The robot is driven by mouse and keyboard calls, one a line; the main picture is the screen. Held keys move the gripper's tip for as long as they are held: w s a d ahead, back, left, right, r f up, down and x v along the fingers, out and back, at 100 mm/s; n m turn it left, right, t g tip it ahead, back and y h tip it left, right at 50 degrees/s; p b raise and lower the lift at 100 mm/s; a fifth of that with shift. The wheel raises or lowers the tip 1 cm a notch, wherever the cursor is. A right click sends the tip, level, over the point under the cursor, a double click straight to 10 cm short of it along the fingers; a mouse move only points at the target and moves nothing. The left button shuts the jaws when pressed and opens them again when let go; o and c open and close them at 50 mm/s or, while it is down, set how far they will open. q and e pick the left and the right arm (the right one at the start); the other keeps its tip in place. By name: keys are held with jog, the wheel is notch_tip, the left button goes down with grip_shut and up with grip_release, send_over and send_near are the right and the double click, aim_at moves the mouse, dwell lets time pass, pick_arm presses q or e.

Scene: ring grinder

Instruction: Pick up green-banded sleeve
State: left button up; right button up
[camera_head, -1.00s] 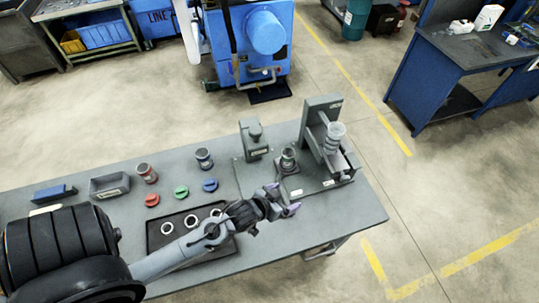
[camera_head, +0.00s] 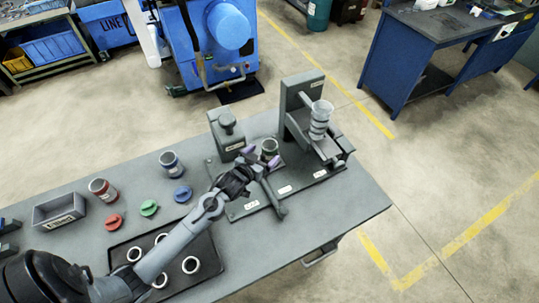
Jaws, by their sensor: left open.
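A small grey cylindrical sleeve (camera_head: 270,147) with a faint greenish tone stands upright on the grey fixture plate (camera_head: 250,206). It appears to be the green-banded sleeve, though its band is hard to make out. My left gripper (camera_head: 261,155) is open, its purple fingertips at the near side of this sleeve and overlapping its lower part in the picture. I cannot tell whether they touch it. My right gripper is not in view.
A red-marked sleeve (camera_head: 102,189) and a blue-marked sleeve (camera_head: 172,163) stand left, near red, green and blue caps. A black tray (camera_head: 120,252) holds several white rings.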

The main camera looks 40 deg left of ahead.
pick_arm(q)
jog(key=shift+f+x, duration=0.15)
jog(key=shift+x, duration=1.45)
jog(key=shift+f+x, duration=0.1)
jog(key=shift+x, duration=1.5)
jog(key=shift+s+a, duration=0.1)
jog(key=shift+a, duration=0.05)
jog(key=shift+c, duration=0.2)
jog(key=c, duration=1)
jog(key=shift+r, duration=0.1)
